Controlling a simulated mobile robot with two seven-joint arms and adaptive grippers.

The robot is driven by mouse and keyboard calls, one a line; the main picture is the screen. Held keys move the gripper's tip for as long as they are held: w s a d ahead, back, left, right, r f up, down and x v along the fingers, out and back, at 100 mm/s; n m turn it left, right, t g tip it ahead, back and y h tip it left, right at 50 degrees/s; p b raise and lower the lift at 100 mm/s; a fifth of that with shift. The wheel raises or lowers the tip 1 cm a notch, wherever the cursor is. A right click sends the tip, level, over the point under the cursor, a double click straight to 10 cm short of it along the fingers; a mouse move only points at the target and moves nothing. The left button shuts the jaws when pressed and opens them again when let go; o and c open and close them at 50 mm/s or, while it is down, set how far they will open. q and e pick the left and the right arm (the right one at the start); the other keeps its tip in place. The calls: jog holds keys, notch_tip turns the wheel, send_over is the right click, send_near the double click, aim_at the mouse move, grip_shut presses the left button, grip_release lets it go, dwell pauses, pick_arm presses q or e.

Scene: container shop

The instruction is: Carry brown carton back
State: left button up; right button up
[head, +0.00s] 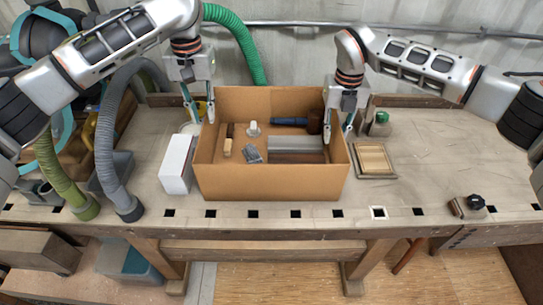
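The brown carton (272,183) is an open-topped box standing on the wooden workbench, near the middle of its front edge. Several items lie inside it, among them a grey block, a dark-handled tool and small wooden pieces. My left gripper (203,112) is at the carton's left wall, pointing down, with its fingers apart near the rim. My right gripper (337,122) is at the right wall in the same way, its fingers near the rim. I cannot tell whether either gripper's fingers touch the cardboard. The carton rests level on the bench.
A white box (176,164) stands close to the carton's left side. A wooden framed tray (375,160) and a green-topped jar (380,124) are on the right. Hoses (118,165) crowd the left. The bench (450,165) is mostly clear at right.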

notch_tip(320, 180, up, 12)
dwell(0.6)
dwell(0.4)
